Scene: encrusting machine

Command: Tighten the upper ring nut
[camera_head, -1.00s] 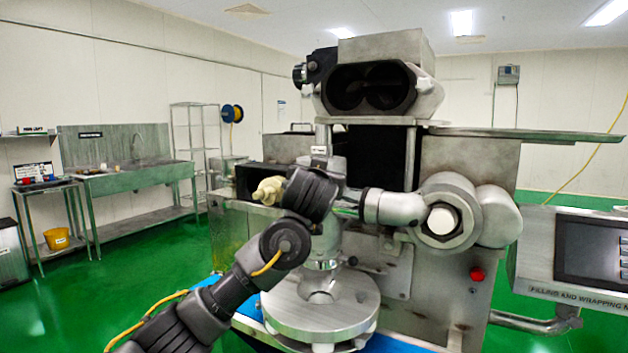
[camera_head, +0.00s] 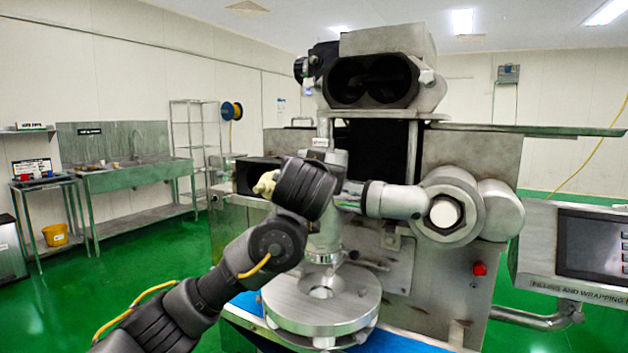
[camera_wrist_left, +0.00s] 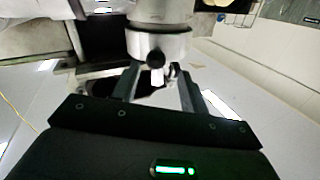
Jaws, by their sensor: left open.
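In the left wrist view, a metal ring (camera_wrist_left: 170,47) sits around the machine's vertical cylinder. A short stub with a black end (camera_wrist_left: 155,59) sticks out from it toward my gripper. My left gripper (camera_wrist_left: 160,82) is open, with one finger on each side of the stub; I cannot tell if either touches. In the head view, my left wrist covers the upper part of the vertical cylinder and hides the fingers. Below it, a lower metal collar (camera_head: 323,257) shows above the round disc. I cannot tell for certain which ring is the upper nut. My right gripper is not in view.
A round metal disc (camera_head: 335,315) lies under the cylinder. A horizontal pipe joins a large side housing (camera_head: 470,240) at right. A cream lump (camera_head: 266,184) is beside my wrist at left. A control panel (camera_head: 590,250) stands at far right.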

